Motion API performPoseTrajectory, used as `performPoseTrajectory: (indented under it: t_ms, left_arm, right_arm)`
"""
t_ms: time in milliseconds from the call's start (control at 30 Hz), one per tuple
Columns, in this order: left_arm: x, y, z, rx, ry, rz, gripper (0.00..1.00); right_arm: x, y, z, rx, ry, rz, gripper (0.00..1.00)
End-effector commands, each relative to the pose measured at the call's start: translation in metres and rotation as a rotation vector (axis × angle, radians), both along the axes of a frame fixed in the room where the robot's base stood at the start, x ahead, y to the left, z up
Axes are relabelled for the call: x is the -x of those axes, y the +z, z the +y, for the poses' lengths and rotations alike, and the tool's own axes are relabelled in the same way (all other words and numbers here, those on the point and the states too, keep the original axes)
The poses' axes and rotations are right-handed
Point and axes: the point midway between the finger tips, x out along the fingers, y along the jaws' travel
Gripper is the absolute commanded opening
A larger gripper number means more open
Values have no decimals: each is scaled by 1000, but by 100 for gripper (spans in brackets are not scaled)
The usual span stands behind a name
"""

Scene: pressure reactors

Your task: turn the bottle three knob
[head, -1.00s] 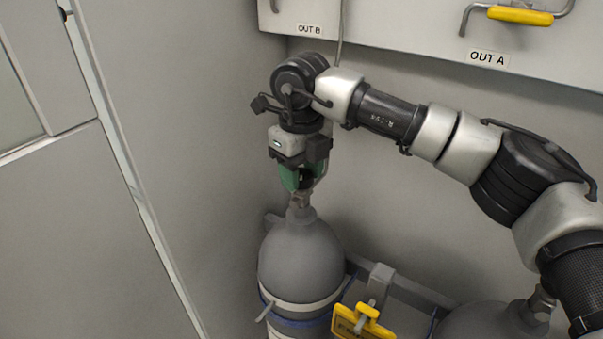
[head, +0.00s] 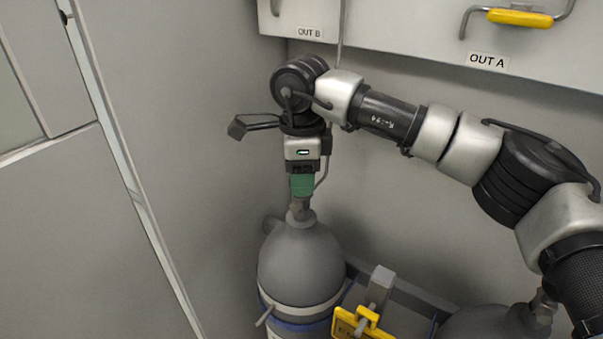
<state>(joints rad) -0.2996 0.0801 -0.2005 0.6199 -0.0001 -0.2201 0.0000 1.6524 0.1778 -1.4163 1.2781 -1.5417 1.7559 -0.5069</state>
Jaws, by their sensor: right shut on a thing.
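A grey gas bottle (head: 300,262) stands upright in the corner, with a blue and a pale band around its body. My right gripper (head: 302,186) points straight down at the bottle's top, its green fingers shut on the knob. The fingers and the gripper body hide the knob itself; only the metal valve neck (head: 299,208) shows just below them. My left gripper is not in view.
A second grey bottle (head: 485,322) stands at the lower right, partly under my right arm. A yellow tag (head: 362,322) hangs on the rack between the bottles. Above is a panel with OUT B and OUT A labels (head: 487,61) and a yellow-handled valve (head: 519,18). Walls close in at left and back.

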Motion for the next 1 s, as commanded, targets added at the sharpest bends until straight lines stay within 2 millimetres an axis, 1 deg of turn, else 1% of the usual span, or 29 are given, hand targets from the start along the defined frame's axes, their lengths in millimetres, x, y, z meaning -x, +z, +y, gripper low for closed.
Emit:
performPoseTrajectory:
  t_ms: [33,300,867,900,967,1000]
  left_arm:
    - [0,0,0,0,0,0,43]
    - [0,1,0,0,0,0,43]
    - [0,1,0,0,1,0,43]
    - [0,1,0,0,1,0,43]
    - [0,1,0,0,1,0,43]
    - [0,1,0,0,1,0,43]
  right_arm:
    - [-1,2,0,-4,25,-4,23]
    - [-1,2,0,-4,134,-5,23]
    - [-1,2,0,-3,167,-5,23]
    - [-1,2,0,-3,167,-5,48]
    - [-1,2,0,-2,167,-5,57]
    - [-1,2,0,-2,167,-4,63]
